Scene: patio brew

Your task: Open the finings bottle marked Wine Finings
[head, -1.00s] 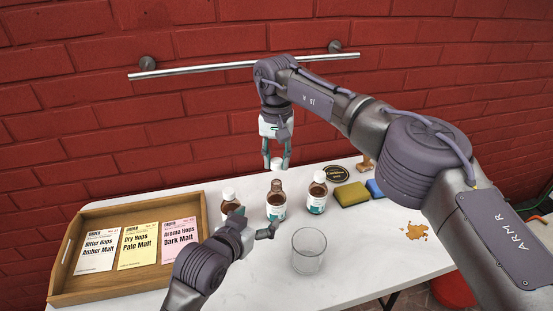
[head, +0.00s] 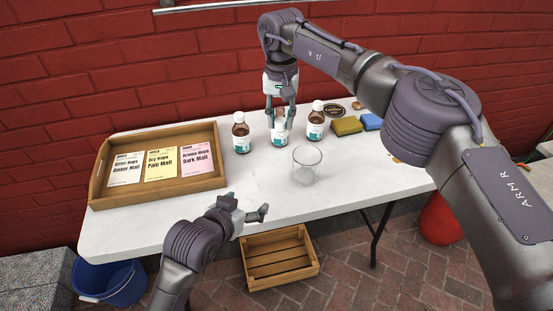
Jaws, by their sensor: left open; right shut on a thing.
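Three brown bottles with white-and-teal labels stand in a row on the white table: a left bottle (head: 241,137), a middle bottle (head: 280,138) and a right bottle (head: 315,127). The outer two wear white caps. The label words are too small to read, so I cannot tell which is Wine Finings. My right gripper (head: 280,120) is shut at the top of the middle bottle in the picture. Its fingers cover the neck, and I cannot tell whether the cap touches it. My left gripper (head: 251,211) is open and empty, at the table's front edge.
An empty glass (head: 306,165) stands in front of the bottles. A wooden tray (head: 205,186) with three cards is at the left. Yellow (head: 346,126) and blue (head: 371,121) sponges lie at the right. A crate (head: 279,274) and a blue bucket (head: 110,287) are on the floor.

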